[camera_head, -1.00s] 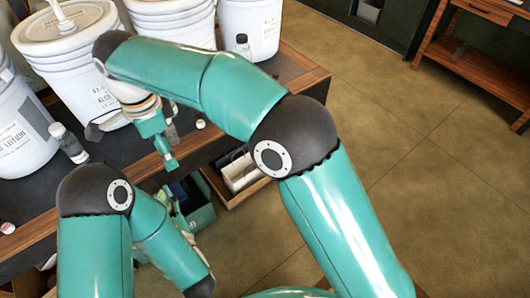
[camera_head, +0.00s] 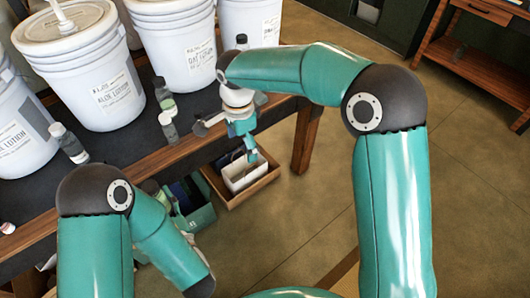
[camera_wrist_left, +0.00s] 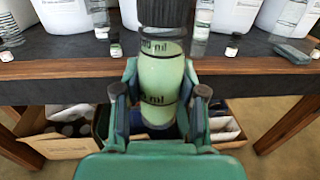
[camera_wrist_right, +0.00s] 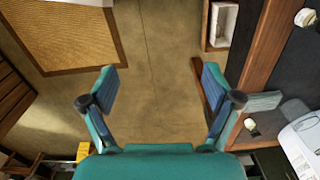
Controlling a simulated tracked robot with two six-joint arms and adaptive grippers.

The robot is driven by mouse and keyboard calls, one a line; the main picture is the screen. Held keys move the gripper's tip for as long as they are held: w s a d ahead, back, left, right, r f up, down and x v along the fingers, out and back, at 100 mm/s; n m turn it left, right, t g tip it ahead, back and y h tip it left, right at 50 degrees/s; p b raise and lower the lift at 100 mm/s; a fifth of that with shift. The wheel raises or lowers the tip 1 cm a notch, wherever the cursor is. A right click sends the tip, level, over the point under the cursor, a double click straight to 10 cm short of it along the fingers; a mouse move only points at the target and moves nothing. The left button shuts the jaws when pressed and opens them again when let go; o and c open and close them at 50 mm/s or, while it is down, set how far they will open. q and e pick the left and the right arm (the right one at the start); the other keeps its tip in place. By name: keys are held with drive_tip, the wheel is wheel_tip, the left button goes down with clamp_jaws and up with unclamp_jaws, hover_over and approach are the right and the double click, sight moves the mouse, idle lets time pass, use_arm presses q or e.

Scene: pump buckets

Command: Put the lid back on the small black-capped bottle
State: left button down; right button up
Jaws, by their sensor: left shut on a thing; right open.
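My left gripper (camera_wrist_left: 158,100) is shut around a small clear bottle (camera_wrist_left: 160,85) of pale green liquid. A ribbed black cap (camera_wrist_left: 166,12) is at the bottle's top; the upper edge of the view cuts it off, so I cannot tell how fully it is seated. The bottle stands upright between the fingers, in front of the table edge. In the head view my left forearm hides most of this gripper. My right gripper (camera_wrist_right: 158,85) is open with nothing between its fingers. In the head view it hangs (camera_head: 250,155) beyond the table's front edge.
Large white buckets (camera_head: 100,85) line the table. A wooden tray (camera_head: 242,188) and a green box (camera_head: 195,212) are below.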

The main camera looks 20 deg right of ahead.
drive_tip(key=s+d+f+n, duration=0.2)
drive_tip(key=d+f+n, duration=0.1)
drive_tip(key=d, duration=0.3)
drive_tip(key=shift+f, duration=0.9)
drive_tip(key=shift+w+n, duration=0.1)
drive_tip(key=shift+n, duration=0.2)
